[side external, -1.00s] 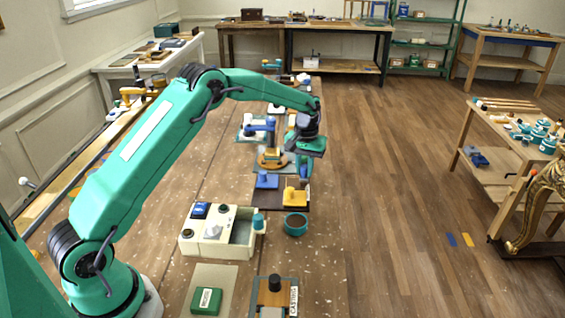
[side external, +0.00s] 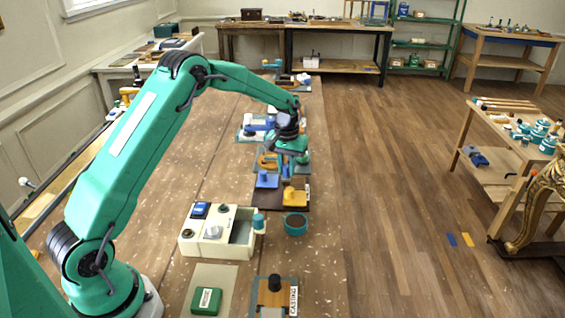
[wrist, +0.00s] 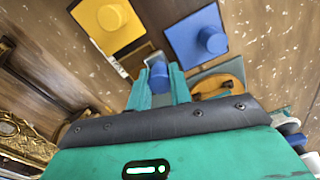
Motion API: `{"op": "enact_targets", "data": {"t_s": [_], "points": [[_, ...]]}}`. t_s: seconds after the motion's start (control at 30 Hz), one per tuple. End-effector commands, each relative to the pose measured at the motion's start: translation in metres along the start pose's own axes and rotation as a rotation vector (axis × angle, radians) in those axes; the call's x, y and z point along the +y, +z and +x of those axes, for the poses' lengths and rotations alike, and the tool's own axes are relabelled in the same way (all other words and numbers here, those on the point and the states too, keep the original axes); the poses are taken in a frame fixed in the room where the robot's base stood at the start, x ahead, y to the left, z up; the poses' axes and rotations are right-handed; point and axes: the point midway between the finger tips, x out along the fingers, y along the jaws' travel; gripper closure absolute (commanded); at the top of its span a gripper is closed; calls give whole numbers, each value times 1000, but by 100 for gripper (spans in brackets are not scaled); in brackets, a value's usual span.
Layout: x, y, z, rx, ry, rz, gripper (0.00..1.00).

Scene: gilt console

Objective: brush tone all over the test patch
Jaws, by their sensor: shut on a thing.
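My gripper (side external: 290,158) is over the far part of the bench, beyond the blue and yellow knobbed blocks. In the wrist view my gripper (wrist: 158,90) has its two teal fingers closed around a small blue cylindrical thing (wrist: 159,72), likely the brush handle. Its bristles are hidden. A small brown and grey panel (wrist: 134,62) lies just past the fingers; I cannot tell whether it is the test patch. A yellow block with a knob (wrist: 108,20) and a blue block with a knob (wrist: 198,38) lie beyond. No coat of tone can be made out.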

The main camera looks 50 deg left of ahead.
Motion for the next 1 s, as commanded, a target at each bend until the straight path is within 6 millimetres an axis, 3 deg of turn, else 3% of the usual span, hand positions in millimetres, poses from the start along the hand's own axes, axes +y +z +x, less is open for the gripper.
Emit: {"op": "enact_targets", "data": {"t_s": [1.0], "points": [[58, -13, 0, -1, 0, 2, 100]]}}
